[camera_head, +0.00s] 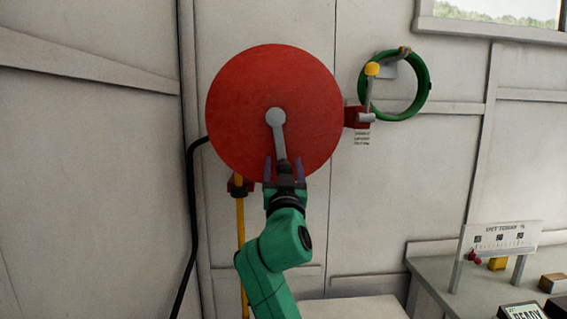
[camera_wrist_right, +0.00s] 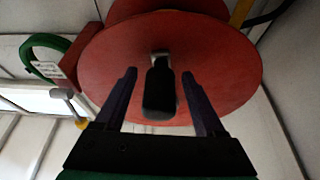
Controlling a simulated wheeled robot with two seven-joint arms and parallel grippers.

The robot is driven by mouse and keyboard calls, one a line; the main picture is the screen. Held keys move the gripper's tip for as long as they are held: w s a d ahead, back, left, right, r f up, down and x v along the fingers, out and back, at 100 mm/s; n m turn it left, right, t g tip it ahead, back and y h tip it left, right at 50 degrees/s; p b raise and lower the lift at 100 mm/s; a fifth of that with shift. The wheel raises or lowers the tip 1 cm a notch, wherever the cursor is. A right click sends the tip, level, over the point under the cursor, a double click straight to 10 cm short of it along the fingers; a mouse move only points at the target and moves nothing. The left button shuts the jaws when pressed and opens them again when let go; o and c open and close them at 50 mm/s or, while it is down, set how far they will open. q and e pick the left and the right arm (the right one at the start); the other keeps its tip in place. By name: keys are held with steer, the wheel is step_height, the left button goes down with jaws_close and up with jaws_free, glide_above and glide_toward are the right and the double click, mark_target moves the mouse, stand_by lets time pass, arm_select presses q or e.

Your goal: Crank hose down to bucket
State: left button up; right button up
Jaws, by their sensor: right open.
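A large red reel disc (camera_head: 235,95) is mounted on the white wall. A grey crank arm (camera_head: 279,138) runs from its hub down toward my right gripper (camera_head: 284,168). In the right wrist view, the crank's black handle (camera_wrist_right: 159,92) sits between the two fingers of my right gripper (camera_wrist_right: 160,100), with gaps on both sides. That gripper is open around the handle. A yellow hose (camera_head: 240,235) hangs straight down below the reel, partly behind my arm at the bottom. No bucket is in view. My left gripper is not in view.
A green ring (camera_head: 424,88) with a yellow knob (camera_head: 372,69) is on the wall right of the reel. A black pipe (camera_head: 191,220) runs down at left.

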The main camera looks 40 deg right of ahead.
jaws_close()
stand_by(1.4)
